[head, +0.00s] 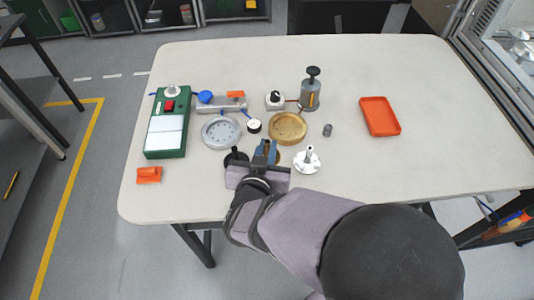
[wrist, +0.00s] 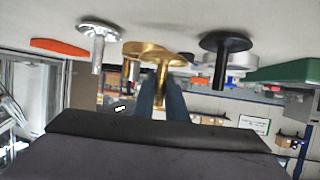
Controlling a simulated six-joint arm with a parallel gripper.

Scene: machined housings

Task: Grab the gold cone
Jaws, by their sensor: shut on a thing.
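The gold cone (wrist: 163,54) is a wide round flange with a narrow stem, and its stem sits between the blue fingers of my gripper (wrist: 161,88) in the wrist view. My gripper is shut on it. In the head view my gripper (head: 265,150) is over the front middle of the table and hides most of the gold cone; a bit of gold (head: 277,157) shows beside the fingers. I cannot tell whether the cone still touches the table. A silver cone (head: 307,160) stands to the right and a black cone (head: 236,155) to the left.
Behind my gripper are a gold round dish (head: 288,128) and a grey round dish (head: 221,132). A green box (head: 167,125), a plunger pot (head: 311,92) and an orange tray (head: 380,116) stand further out.

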